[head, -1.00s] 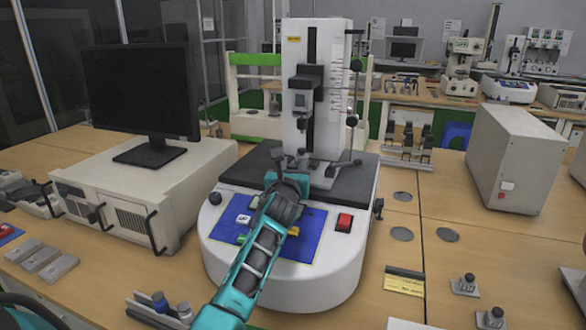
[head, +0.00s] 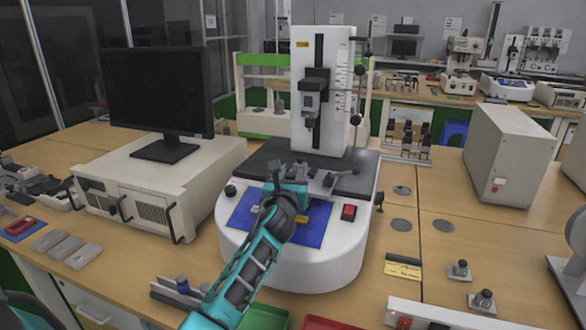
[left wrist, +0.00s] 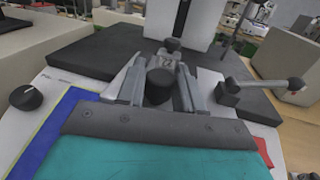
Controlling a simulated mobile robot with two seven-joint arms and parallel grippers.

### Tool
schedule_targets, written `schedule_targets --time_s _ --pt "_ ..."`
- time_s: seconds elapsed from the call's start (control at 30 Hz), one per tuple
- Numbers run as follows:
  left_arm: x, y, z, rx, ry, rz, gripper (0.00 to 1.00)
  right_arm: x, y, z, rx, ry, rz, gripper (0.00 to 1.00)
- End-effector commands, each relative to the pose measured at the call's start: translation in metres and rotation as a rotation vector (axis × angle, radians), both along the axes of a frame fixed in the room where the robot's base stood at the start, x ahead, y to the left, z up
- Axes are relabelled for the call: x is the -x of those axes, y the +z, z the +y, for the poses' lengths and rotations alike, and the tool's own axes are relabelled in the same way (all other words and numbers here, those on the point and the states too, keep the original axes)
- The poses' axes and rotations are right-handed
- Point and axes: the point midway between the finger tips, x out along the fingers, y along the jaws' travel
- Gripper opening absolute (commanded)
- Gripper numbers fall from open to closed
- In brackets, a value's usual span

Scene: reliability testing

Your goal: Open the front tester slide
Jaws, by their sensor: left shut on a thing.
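The tester (head: 323,90) is a tall white column on a rounded white base with a dark plate (head: 355,185). The front slide (head: 299,169) is a small grey metal fixture at the front of that plate, and it also shows in the left wrist view (left wrist: 172,46). My left gripper (head: 294,182) reaches in over the blue panel from the front. In the left wrist view its two grey fingers (left wrist: 165,72) converge on the slide's near part and are shut on it. The fingers hide part of the grip. My right gripper is not in view.
A monitor (head: 157,90) stands on a white unit (head: 140,185) at left. A dark knob (left wrist: 25,95) and red switch (head: 348,212) flank the blue panel. A lever (left wrist: 280,86) lies right of the slide.

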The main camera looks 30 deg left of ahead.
Motion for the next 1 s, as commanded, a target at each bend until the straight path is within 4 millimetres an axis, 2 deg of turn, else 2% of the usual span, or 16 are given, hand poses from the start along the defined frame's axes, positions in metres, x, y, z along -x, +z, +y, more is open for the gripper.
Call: schedule_targets --time_s 0.4,0.43,0.6,0.87,1.0 --pt "0.004 0.001 0.0 0.0 0.002 -0.002 0.0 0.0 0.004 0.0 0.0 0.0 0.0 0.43" --pt "0.004 0.001 0.0 0.0 0.001 -0.002 0.39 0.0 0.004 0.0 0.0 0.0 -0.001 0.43" --pt "0.004 0.001 -0.001 0.0 0.001 -0.002 0.55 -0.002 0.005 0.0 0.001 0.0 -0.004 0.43" --pt "0.005 0.001 -0.001 0.0 0.0 -0.002 0.56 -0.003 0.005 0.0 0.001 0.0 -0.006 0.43" --pt "0.013 0.001 -0.005 -0.002 0.0 -0.001 0.56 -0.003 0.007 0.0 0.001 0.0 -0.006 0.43"
